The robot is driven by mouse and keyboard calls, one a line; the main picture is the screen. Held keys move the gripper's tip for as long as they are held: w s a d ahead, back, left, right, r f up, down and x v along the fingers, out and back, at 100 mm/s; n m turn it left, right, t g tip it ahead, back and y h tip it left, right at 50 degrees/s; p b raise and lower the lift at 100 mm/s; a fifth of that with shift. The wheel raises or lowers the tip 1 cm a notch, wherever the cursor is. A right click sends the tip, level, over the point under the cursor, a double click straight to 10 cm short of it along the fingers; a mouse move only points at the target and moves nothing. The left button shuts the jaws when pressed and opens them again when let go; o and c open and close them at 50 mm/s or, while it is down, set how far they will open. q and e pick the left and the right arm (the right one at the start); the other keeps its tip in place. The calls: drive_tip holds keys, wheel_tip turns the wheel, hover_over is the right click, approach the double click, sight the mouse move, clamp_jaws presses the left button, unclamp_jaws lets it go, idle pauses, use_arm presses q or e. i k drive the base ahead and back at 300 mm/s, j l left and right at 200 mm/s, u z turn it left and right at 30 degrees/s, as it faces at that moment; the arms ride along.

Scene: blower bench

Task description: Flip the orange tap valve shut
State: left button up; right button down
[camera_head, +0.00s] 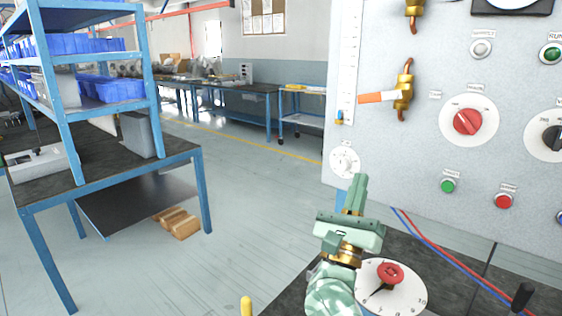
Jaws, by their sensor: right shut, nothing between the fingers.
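The tap valve has an orange-and-white lever (383,97) and a brass body (404,90). It is on the upright grey panel (400,150). The lever lies about level and points left, across the short vertical copper pipe. My right gripper (357,184) is pale green and comes up from the bottom of the view. It is shut and empty, pointing up, below and to the left of the lever and apart from it. My left gripper is not in view.
The panel carries a red knob (467,122), a white dial (345,161) and several push buttons. A round plate with a red knob (390,273) is beside my right wrist. Blue and red cables (440,250) run below the panel. A blue-framed shelf bench (110,165) stands left; open floor lies between.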

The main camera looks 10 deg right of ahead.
sight(378, 97)
drive_tip(key=k+j, duration=0.8)
drive_tip(key=j, duration=0.1)
